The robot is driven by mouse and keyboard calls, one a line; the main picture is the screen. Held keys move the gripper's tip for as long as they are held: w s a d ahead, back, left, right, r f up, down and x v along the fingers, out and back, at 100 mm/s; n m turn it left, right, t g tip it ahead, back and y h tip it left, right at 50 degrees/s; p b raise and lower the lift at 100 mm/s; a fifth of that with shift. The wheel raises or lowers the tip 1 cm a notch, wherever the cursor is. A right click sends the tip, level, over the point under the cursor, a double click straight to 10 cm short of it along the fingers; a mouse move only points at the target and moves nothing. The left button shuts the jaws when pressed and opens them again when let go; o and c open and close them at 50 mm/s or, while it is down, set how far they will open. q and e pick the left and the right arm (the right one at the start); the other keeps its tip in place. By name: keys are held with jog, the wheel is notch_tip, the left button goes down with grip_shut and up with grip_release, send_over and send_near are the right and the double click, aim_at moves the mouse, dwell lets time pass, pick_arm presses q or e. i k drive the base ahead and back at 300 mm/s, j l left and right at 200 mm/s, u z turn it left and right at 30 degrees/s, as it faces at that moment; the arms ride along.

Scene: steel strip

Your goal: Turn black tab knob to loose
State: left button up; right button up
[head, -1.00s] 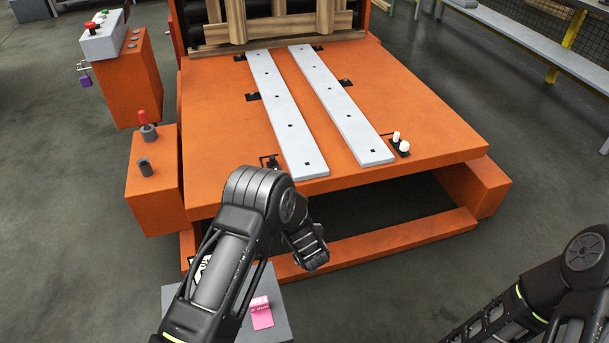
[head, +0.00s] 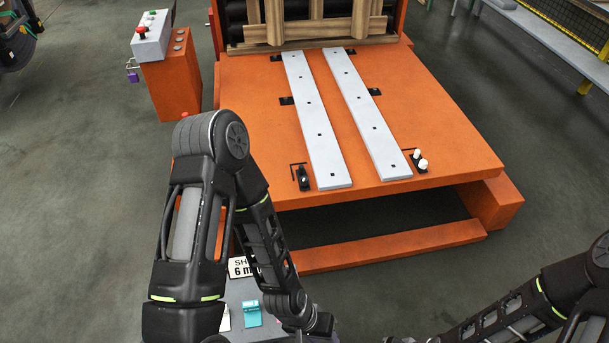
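A small black tab knob (head: 303,179) stands on the orange table, just left of the near end of the left pale strip (head: 318,120). A thin black angled line is marked beside it. My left arm is raised at the left and its forearm slopes down to the bottom edge, short of the table's front. The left gripper's fingers do not show in the head view. My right arm is at the bottom right corner, and its gripper does not show either. Nothing of mine touches the knob.
An orange pedestal (head: 172,80) carries a grey button box (head: 152,38). A grey surface with a teal tag (head: 251,313) is below my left forearm. My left arm mostly hides the orange box left of the table.

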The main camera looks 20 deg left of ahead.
aim_at(303, 180)
jog(key=i+l+u, duration=0.4)
jog(key=i+l, duration=0.25)
jog(key=i+l+u, duration=0.2)
jog(key=i+l, duration=0.2)
jog(key=i+l+u, duration=0.25)
jog(key=l, duration=0.2)
jog(key=i+l+u, duration=0.2)
jog(key=i+l, duration=0.15)
jog(key=l, duration=0.15)
